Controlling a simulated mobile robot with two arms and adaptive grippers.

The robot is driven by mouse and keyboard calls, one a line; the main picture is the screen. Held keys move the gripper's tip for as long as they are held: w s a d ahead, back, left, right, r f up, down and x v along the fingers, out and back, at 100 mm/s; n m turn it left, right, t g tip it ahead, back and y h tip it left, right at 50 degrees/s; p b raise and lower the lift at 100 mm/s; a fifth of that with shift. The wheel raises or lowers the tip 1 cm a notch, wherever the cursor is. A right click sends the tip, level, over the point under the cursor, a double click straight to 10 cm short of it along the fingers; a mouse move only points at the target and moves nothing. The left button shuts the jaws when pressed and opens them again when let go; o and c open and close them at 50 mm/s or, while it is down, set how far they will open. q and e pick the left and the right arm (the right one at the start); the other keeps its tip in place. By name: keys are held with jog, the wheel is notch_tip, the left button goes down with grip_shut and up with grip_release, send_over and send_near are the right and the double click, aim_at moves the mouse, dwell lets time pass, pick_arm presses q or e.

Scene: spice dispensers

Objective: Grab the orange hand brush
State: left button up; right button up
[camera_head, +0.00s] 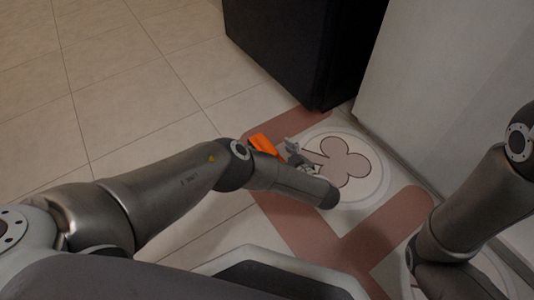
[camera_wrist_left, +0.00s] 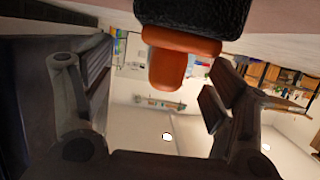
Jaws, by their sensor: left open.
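The orange hand brush (camera_head: 263,144) shows as a small orange patch on the floor mat in the head view, partly hidden behind my left arm. In the left wrist view the brush (camera_wrist_left: 172,65) is upper centre, its orange part pointing down the picture below a black part (camera_wrist_left: 195,14). My left gripper (camera_head: 299,154) is beside the brush in the head view, mostly hidden by its own arm. In the left wrist view its fingers (camera_wrist_left: 160,75) are spread with the orange part between them in the picture; I see no contact. My right gripper is out of view.
A mat with a reddish-brown border (camera_head: 290,215) and a mouse-head shape lies on the tiled floor (camera_head: 110,90). A black cabinet-like block (camera_head: 290,45) and a pale panel (camera_head: 440,80) stand behind it. Open tile floor lies to the left.

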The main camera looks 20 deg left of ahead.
aim_at(267, 147)
pick_arm(q)
jog(key=b+x, duration=0.2)
jog(key=x, duration=0.1)
jog(key=shift+a+f, duration=0.15)
jog(key=shift+a, duration=0.25)
jog(key=shift+w+a+b, duration=0.35)
jog(key=shift+a+b, duration=0.1)
jog(key=shift+b, duration=0.05)
jog(key=c, duration=1.2)
